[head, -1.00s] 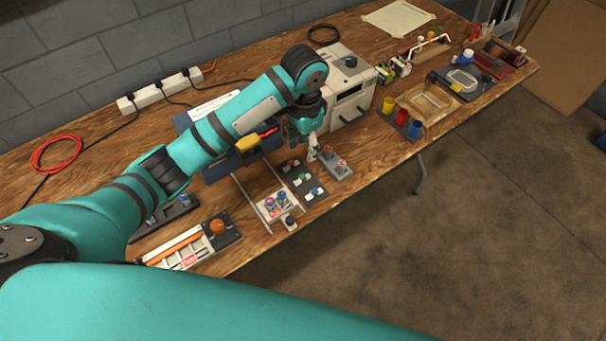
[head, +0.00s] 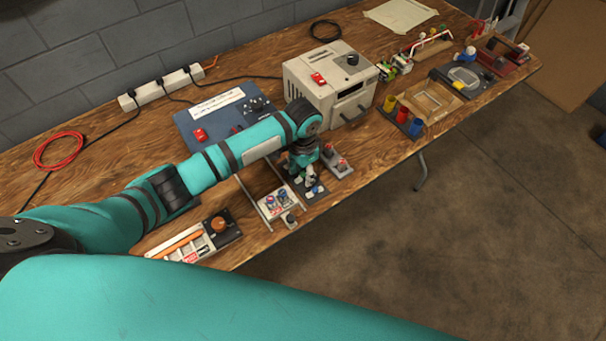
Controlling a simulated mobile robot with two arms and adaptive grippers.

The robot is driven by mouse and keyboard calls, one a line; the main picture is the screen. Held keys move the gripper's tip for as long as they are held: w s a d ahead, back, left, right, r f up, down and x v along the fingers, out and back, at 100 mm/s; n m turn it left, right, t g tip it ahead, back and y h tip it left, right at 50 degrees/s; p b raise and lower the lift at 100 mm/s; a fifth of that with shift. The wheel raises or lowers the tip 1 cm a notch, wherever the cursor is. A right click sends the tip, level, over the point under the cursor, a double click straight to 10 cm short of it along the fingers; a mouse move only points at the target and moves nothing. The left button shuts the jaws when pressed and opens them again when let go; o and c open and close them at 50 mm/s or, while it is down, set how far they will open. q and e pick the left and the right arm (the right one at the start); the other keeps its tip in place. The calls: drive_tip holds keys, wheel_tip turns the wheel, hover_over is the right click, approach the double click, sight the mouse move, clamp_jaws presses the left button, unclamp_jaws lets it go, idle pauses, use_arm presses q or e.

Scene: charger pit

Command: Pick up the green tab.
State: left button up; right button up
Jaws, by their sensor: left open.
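My left gripper (head: 309,181) is open and low over a small dark plate (head: 318,196) near the front edge of the bench. The plate bears small coloured tabs in a row. A blue tab (head: 319,188) shows just beside the fingertips. The green tab is mostly or wholly hidden by the gripper, and I cannot tell whether the fingers are around it or touching it. My right gripper is not in view.
A grey plate with red knobs (head: 342,166) stands close right of the gripper. A light tray with round knobs (head: 276,206) lies close left. A beige box (head: 330,84) and a blue panel (head: 190,128) stand behind.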

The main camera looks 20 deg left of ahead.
use_arm(q)
drive_tip(key=c, duration=0.8)
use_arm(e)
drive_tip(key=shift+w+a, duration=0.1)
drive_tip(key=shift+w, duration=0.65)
use_arm(q)
drive_tip(key=shift+r, duration=0.15)
